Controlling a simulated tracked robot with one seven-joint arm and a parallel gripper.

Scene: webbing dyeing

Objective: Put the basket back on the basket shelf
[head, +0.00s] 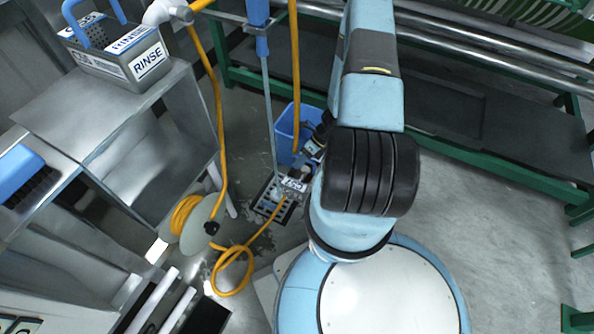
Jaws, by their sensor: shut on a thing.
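A grey perforated metal basket (118,57) with a blue handle and white "RINSE" labels stands upright on the metal shelf (85,108) at the upper left. My gripper (306,170) is low near the picture's middle, well to the right of and apart from that basket. It is shut on a small grey metal thing (293,187) with a white lettered label. The lettering is too small to read surely, and I cannot tell whether this thing is a basket. My arm hides part of the gripper.
A blue bucket (286,135) stands behind my gripper, near a floor drain (268,208). A yellow hose (223,130) runs from its reel (203,226) across the floor. A blue-handled pole (265,90) is upright. A green-framed bench (480,110) stands behind. The right floor (500,235) is clear.

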